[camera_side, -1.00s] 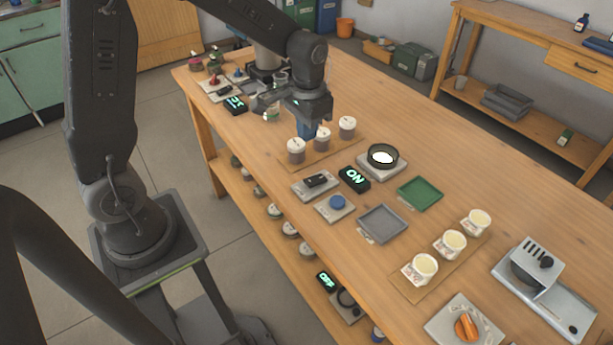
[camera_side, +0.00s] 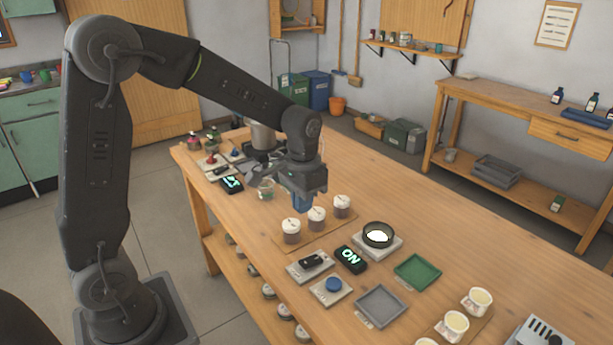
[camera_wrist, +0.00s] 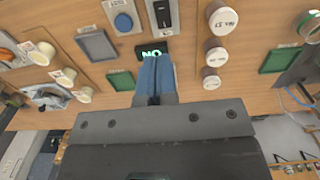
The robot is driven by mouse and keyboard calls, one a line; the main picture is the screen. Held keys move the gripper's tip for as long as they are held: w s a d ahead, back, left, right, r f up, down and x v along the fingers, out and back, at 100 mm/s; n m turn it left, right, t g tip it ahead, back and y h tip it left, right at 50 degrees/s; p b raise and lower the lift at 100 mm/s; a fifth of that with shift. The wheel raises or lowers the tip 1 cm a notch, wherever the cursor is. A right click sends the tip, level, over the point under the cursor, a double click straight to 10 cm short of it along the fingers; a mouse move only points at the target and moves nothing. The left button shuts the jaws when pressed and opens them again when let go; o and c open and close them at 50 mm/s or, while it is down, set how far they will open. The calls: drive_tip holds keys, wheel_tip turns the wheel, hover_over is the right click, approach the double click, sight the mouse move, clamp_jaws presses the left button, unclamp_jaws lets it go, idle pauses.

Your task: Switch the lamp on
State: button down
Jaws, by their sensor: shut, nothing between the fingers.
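A round dark-rimmed unit with a bright white middle (camera_side: 377,235), seemingly the lamp, sits on a pale plate. A black display (camera_side: 350,259) beside it reads ON in green; it also shows in the wrist view (camera_wrist: 150,51). A black switch (camera_side: 311,261) on a grey plate lies left of the display, also in the wrist view (camera_wrist: 162,13). A blue round button (camera_side: 333,286) is in front, also in the wrist view (camera_wrist: 123,22). My gripper (camera_side: 303,206) has its blue fingers together, empty, above the white-lidded jars; the fingers (camera_wrist: 155,75) cover part of the wrist view.
Several white-lidded jars (camera_side: 317,218) stand in a row under my gripper. A green tray (camera_side: 417,271) and a grey tray (camera_side: 381,305) lie to the right, with white cups (camera_side: 455,326) beyond. Another display and small apparatus (camera_side: 231,184) stand at the table's far left.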

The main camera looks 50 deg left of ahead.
wheel_tip(320, 180, up, 13)
drive_tip(key=w, duration=0.2)
drive_tip(key=shift+w, duration=0.2)
drive_tip(key=shift+s, duration=0.1)
drive_tip(key=s+d+f+t, duration=0.1)
drive_tip(key=s+d+t, duration=0.1)
drive_tip(key=s, duration=0.7)
drive_tip(key=s+d+f+t, duration=0.1)
drive_tip(key=s+d+t, duration=0.1)
drive_tip(key=s, duration=0.8)
drive_tip(key=shift+s+d+f+t, duration=0.3)
drive_tip(key=shift+d+t, duration=0.1)
drive_tip(key=shift+t, duration=0.5)
